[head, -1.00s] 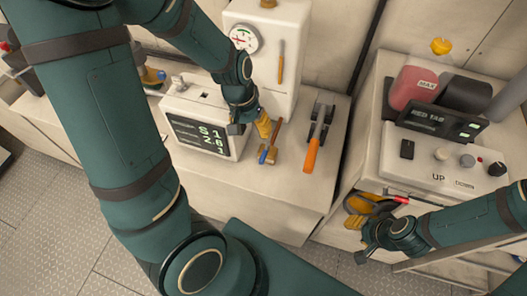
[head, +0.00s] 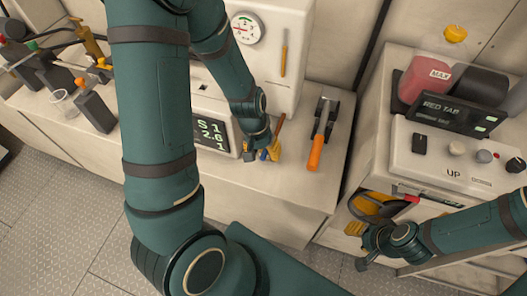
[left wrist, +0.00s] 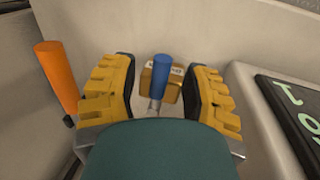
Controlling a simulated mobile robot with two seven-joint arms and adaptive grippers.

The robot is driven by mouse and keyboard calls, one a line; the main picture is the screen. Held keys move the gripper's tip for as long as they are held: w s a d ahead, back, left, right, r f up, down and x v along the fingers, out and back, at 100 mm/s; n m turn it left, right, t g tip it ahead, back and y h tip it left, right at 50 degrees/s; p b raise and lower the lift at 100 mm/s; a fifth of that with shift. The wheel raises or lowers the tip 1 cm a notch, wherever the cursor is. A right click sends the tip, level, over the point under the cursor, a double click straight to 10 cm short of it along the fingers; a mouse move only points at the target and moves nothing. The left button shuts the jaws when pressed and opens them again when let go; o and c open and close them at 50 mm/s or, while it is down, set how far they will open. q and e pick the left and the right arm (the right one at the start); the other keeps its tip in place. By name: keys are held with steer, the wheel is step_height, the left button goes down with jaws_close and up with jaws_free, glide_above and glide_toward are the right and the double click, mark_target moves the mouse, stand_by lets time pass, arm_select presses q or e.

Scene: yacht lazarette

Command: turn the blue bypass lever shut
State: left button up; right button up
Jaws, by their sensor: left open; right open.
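The blue bypass lever (left wrist: 161,72) stands between the two yellow fingers of my left gripper (left wrist: 162,92) in the left wrist view, with a gap on each side. The lever rises in front of a small brass block (left wrist: 172,90) whose lettering I cannot read. In the head view my left gripper (head: 261,152) is down at the lever on the bench, beside the display box, and largely hides the lever. It is open. My right gripper (head: 366,252) is open and empty at the lower right, in front of the right-hand cabinet.
An orange-handled lever (head: 317,150) stands close to the right of my left gripper and also shows in the left wrist view (left wrist: 56,78). The display box (head: 212,135) is close on the left. A gauge (head: 247,28) sits on the white housing behind.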

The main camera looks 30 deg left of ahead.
arm_select(q)
jaws_close()
steer(key=shift+s, duration=0.1)
stand_by(0.3)
steer(key=a+m, duration=0.1)
steer(key=m, duration=0.1)
steer(key=a+m, duration=0.1)
steer(key=m, duration=0.1)
steer(key=shift+f+g+b, duration=0.1)
steer(key=shift+g+b, duration=0.3)
steer(key=shift+a+m+g, duration=0.15)
steer(key=shift+a+m, duration=0.15)
steer(key=shift+m, duration=0.55)
steer(key=shift+a+m+g, duration=0.15)
steer(key=shift+a+m, duration=0.15)
steer(key=shift+m, duration=0.55)
steer(key=shift+w, duration=0.2)
